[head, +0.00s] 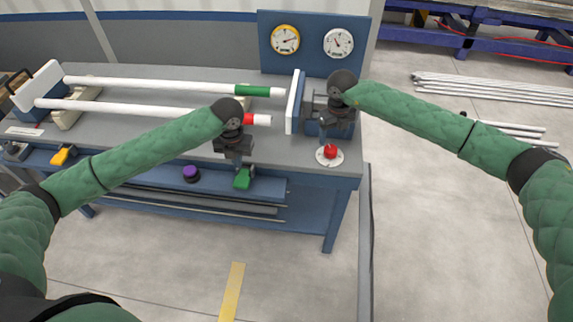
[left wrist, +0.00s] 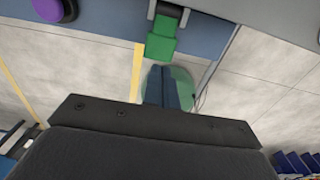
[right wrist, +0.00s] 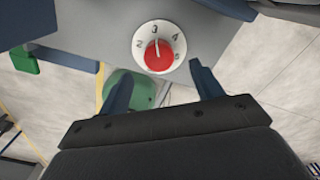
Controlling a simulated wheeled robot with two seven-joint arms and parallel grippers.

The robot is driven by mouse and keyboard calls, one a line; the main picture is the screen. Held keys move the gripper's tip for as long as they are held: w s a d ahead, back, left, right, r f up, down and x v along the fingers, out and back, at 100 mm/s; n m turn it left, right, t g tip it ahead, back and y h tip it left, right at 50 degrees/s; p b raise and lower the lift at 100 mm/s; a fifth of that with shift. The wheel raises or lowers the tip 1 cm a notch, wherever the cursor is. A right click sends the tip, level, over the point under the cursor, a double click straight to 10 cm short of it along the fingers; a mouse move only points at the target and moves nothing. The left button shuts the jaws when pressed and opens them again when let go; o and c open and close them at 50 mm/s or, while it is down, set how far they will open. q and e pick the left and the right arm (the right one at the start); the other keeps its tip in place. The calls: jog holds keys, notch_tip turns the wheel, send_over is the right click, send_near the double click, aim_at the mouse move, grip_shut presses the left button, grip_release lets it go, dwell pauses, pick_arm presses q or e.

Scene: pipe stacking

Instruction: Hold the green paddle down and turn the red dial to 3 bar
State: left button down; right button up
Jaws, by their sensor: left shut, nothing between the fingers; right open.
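The green paddle (head: 243,179) sticks out from the front edge of the bench; it also shows in the left wrist view (left wrist: 161,44). My left gripper (head: 237,162) is shut and empty, just above the paddle in the head view. I cannot tell whether its fingertips (left wrist: 167,72) touch it. The red dial (head: 330,152) sits on a white numbered disc at the bench's right front corner. In the right wrist view the dial (right wrist: 159,57) has a white mark that appears to point near the 3. My right gripper (right wrist: 162,80) is open, its fingers apart on the near side of the dial.
Two gauges, yellow-rimmed (head: 285,39) and white (head: 338,42), hang on a blue panel behind the bench. White pipes with a green band (head: 252,90) and a red band (head: 262,119) lie on the bench. A purple knob (head: 191,173) is left of the paddle.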

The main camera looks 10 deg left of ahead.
pick_arm(q)
jog(key=shift+r, duration=2)
jog(key=shift+f, duration=0.1)
pick_arm(e)
jog(key=shift+a, duration=0.1)
